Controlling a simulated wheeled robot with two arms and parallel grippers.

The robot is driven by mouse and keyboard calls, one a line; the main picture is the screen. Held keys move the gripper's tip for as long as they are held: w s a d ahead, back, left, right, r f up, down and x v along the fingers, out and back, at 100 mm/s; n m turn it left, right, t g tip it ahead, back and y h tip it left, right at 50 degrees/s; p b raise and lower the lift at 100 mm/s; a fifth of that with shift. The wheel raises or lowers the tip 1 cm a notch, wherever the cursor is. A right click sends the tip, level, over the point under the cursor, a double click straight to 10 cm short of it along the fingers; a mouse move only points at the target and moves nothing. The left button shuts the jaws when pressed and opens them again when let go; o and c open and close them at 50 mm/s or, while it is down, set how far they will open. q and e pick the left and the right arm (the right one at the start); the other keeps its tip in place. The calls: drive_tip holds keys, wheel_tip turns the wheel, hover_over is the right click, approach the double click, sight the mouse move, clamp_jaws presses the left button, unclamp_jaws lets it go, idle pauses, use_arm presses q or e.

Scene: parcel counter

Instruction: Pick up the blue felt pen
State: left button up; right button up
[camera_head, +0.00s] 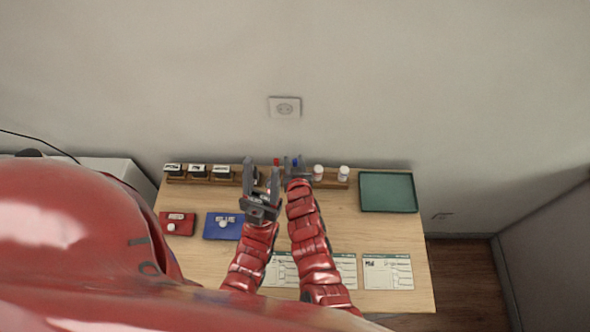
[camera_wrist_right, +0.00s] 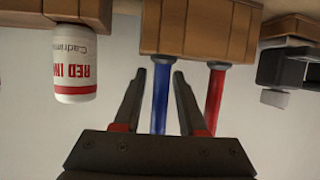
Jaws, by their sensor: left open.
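The blue felt pen (camera_wrist_right: 160,98) stands upright in a wooden holder block (camera_wrist_right: 190,30), which appears upside down in the right wrist view. In the head view only a small blue part of the pen (camera_head: 295,162) shows. My right gripper (camera_wrist_right: 159,76) is open, with one finger on each side of the blue pen and a visible gap to it. It also shows in the head view (camera_head: 295,170) at the wooden rack. My left gripper (camera_head: 262,178) is open and empty, left of the right one and above the table.
A red pen (camera_wrist_right: 215,100) stands close beside the right gripper, also seen in the head view (camera_head: 276,162). White ink bottles (camera_head: 318,172) and several stamps (camera_head: 197,169) share the rack. Red (camera_head: 180,217) and blue pads (camera_head: 215,233), forms (camera_head: 388,285) and a green tray (camera_head: 388,192) lie around.

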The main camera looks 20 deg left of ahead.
clamp_jaws()
drive_tip(key=shift+r, duration=0.1)
